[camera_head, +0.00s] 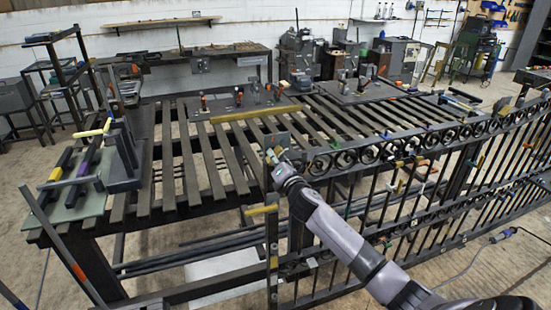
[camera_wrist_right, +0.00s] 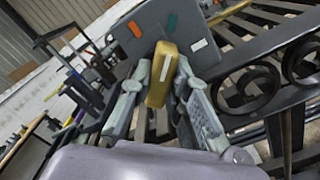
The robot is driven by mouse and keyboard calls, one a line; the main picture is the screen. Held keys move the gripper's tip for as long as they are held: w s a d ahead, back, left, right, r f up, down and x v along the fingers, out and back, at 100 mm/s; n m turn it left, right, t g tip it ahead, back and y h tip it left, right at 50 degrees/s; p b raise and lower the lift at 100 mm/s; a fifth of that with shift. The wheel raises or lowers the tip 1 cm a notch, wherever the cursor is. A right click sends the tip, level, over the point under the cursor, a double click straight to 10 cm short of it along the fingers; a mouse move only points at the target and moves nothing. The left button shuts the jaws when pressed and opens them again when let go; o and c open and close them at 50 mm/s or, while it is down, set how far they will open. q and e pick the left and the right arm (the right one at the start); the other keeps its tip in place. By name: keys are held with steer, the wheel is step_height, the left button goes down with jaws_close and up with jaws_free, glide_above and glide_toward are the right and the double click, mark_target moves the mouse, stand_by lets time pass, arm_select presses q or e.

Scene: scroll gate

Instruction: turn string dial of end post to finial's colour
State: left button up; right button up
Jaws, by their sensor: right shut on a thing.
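The dial plate (camera_head: 277,143) is a grey square at the top of the end post (camera_head: 272,255), at the near end of the dark scroll gate. In the right wrist view the dial plate (camera_wrist_right: 150,30) carries an orange, a green and a white mark. A gold knob (camera_wrist_right: 161,75) with a white line stands in front of it. My right gripper (camera_head: 273,158) is shut on this knob, with one finger on each side in the wrist view (camera_wrist_right: 163,90). The white line points up, roughly between the orange and green marks. I cannot make out the finial's colour. My left gripper is out of view.
A yellow handle (camera_head: 263,210) sticks out from the end post below my gripper. A slatted bench (camera_head: 205,170) lies behind and left, with a green mat (camera_head: 75,205) at its left end. The gate's scrolls (camera_head: 345,157) run away to the right, close to my right arm.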

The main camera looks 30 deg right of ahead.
jaws_close()
steer(key=shift+m, duration=0.3)
steer(key=m, duration=0.8)
steer(key=shift+m, duration=0.3)
stand_by(0.4)
steer(key=o, duration=0.8)
jaws_free()
steer(key=shift+r, duration=0.1)
steer(key=shift+c, duration=0.2)
steer(key=v, duration=1.2)
